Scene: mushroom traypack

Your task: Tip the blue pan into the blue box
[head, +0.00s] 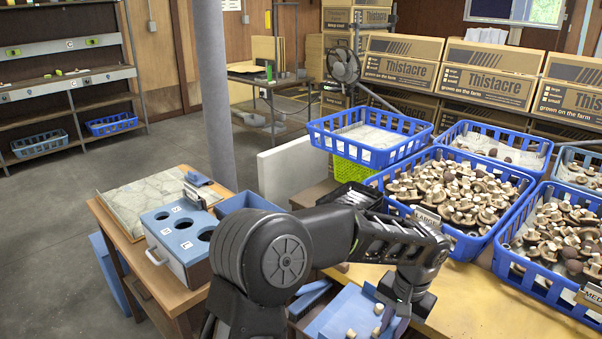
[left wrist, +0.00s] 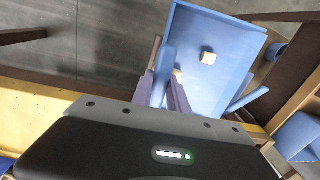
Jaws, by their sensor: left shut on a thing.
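The light blue pan (head: 338,318) is low in front of me in the head view, with a few pale mushroom pieces in it. In the left wrist view the pan (left wrist: 205,90) fills the upper middle and also shows pieces. My left gripper (head: 398,318) reaches down to the pan's right side. In the left wrist view its fingers (left wrist: 170,95) are shut on the pan's near wall. Whether the pan rests on anything is hidden. An open blue box (head: 245,202) stands on the wooden table, left of the pan and partly behind my arm. My right gripper is out of view.
A box with round holes (head: 186,233) stands on the wooden table (head: 172,291) at left. Blue crates of mushrooms (head: 372,180) line the yellow bench (head: 480,305) at right. An emptier blue crate (head: 372,155) is behind. A grey post (head: 213,90) rises behind the table.

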